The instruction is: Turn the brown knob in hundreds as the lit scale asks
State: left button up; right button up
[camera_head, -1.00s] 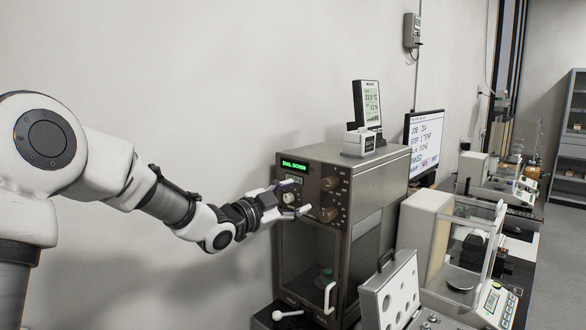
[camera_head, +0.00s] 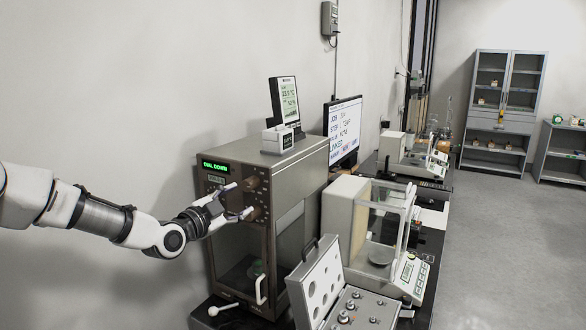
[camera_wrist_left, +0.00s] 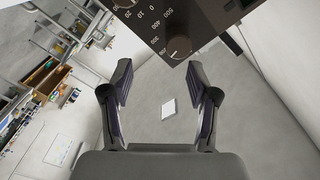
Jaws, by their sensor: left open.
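The lit scale (camera_head: 228,153) is a tall brown-grey balance with a green display (camera_head: 215,166) reading "DIAL DOWN". Brown knobs show on its front, an upper one (camera_head: 251,184) and a lower one (camera_head: 260,213), partly behind my fingers. In the left wrist view a brownish knob (camera_wrist_left: 180,47) sits beside a dial marked in hundreds, 500 and 400 among them. My left gripper (camera_head: 240,200) is open and empty in front of the scale; its spread fingers (camera_wrist_left: 158,75) also show in the wrist view, with the knob beyond them. I cannot tell whether a finger touches. My right gripper is out of view.
A small instrument (camera_head: 278,139) with an upright display stands on the scale. A monitor (camera_head: 344,130) is behind it. An open weight case (camera_head: 318,283) and a glass-sided balance (camera_head: 345,210) stand to the right. The floor (camera_head: 500,240) further right is clear.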

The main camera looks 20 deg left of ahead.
aim_at(245, 186)
pick_arm(q)
jog(key=shift+n+y, duration=0.3)
jog(key=shift+n, duration=0.4)
jog(key=w+p, duration=0.1)
jog(key=w, duration=0.1)
jog(key=w+p, duration=0.1)
jog(key=w, duration=0.1)
jog(key=w+a+r+p, duration=0.1)
jog(key=w, duration=0.1)
jog(key=shift+w+r, duration=0.1)
jog(key=shift+w, duration=0.15)
jog(key=shift+w+a, duration=0.1)
jog(key=shift+w, duration=0.4)
jog(key=shift+s+a, duration=0.1)
jog(key=shift+s, duration=0.05)
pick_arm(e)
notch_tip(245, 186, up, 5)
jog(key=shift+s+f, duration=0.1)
pick_arm(q)
grip_shut()
